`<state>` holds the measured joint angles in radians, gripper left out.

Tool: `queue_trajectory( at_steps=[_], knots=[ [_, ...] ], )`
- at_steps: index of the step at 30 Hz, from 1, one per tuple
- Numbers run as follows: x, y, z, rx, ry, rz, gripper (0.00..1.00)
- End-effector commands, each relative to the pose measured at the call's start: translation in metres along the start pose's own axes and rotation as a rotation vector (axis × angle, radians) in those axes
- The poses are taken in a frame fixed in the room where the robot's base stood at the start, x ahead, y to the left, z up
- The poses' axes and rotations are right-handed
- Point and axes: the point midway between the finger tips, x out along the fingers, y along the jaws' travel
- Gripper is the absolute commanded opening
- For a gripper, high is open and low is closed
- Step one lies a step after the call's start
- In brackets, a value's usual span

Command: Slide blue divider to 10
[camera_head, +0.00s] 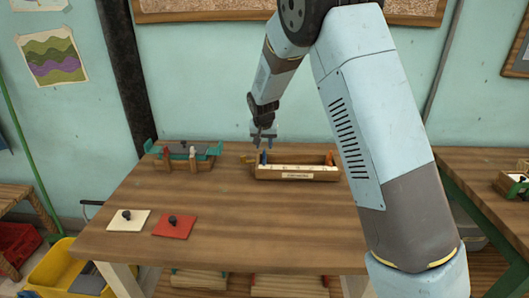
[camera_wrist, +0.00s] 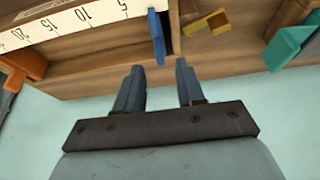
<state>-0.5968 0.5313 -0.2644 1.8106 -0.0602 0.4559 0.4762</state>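The blue divider (camera_head: 263,158) stands at the left end of a long wooden box (camera_head: 318,177) with a numbered scale (camera_head: 297,168) along it. In the wrist view the blue divider (camera_wrist: 156,36) sits beyond the 5 mark, on the side away from 10, and the scale (camera_wrist: 70,24) reads 5, 10, 15, 20. My gripper (camera_head: 262,142) is above the divider's end of the box. In the wrist view my gripper (camera_wrist: 158,72) is open and empty, and the divider lies just ahead of the gap between its fingertips, apart from them.
An orange divider (camera_head: 329,159) stands near the box's right end. A yellow piece (camera_wrist: 206,23) juts from the box's end beside the blue divider. A wooden holder with teal parts (camera_head: 215,150) stands to the left. White (camera_head: 136,223) and red (camera_head: 178,229) plates lie in front; the front middle table is clear.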

Motion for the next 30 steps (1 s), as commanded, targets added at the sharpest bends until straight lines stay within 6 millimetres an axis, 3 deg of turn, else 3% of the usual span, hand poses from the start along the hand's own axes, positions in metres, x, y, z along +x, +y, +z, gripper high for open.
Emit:
queue_trajectory(
  at_steps=[3,9,23,30],
  knots=[
    [0.021,0.0,0.0,0.0,-0.002,0.001,0.38],
    [0.045,0.0,0.0,0.0,-0.001,0.0,0.38],
    [0.055,-0.001,0.0,-0.001,0.0,0.0,0.38],
    [0.054,-0.001,0.0,-0.001,0.0,-0.001,0.16]
  ],
)
